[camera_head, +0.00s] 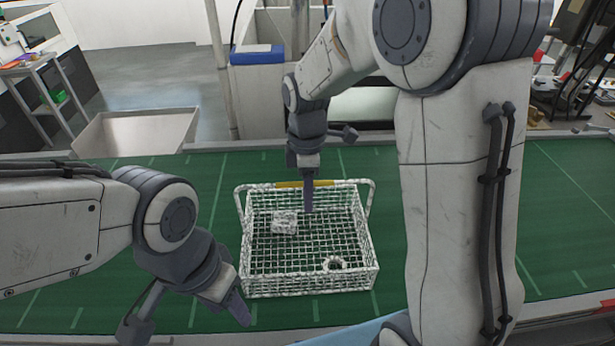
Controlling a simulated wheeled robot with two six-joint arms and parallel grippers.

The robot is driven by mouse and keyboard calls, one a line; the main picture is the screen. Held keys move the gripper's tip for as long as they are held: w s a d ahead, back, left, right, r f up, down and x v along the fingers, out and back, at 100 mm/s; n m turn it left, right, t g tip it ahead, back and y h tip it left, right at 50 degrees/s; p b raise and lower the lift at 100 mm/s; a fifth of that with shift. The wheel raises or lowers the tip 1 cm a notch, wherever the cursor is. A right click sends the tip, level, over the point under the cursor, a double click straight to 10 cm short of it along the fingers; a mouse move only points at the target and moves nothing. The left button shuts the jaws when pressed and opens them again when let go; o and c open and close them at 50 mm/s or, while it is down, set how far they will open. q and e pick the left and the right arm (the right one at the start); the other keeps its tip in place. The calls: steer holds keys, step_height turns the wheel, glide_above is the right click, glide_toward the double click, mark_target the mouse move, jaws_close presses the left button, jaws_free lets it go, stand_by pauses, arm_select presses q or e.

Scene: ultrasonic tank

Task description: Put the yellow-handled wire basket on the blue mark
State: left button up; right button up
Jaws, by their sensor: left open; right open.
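The wire basket (310,285) stands upright on the green surface in the middle of the view. Its yellow handle grip (288,184) runs along the far side, above the rim. A pale block (285,228) and a small ring-like part (334,264) lie inside. My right gripper (308,196) is open and points down at the middle of the yellow grip; whether its fingers straddle the grip or touch it is unclear. My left gripper (240,310) is open and empty, just left of the basket's near left corner. A light-blue patch (350,333) shows at the bottom edge, partly cut off; I cannot tell whether it is the blue mark.
The green surface (570,230) has pale tick lines and is bare to the right of my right arm. A metal bin (135,133) and a blue-topped box (257,54) stand beyond its far edge. My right arm hides the area right of the basket.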

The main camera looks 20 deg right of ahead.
steer(key=r, duration=0.3)
steer(key=r+b, duration=0.1)
steer(key=r, duration=0.7)
steer(key=shift+w+r, duration=0.15)
steer(key=shift+w, duration=0.15)
steer(key=s+a+f+m, duration=0.2)
steer(key=s+f+m, duration=0.1)
steer(key=s, duration=0.4)
steer(key=s+a+f+m, duration=0.2)
steer(key=s+a+f, duration=0.1)
steer(key=s, duration=0.4)
steer(key=s+a+f+m+y, duration=0.1)
steer(key=s+a+f+m, duration=0.2)
steer(key=s, duration=0.5)
steer(key=shift+a+f+m+t, duration=0.2)
steer(key=shift+f+m+t, duration=0.1)
steer(key=shift+f, duration=0.05)
steer(key=shift+f, duration=0.1)
step_height(320, 180, down, 4)
steer(key=b, duration=0.4)
steer(key=shift+b, duration=0.3)
steer(key=shift+s, duration=0.2)
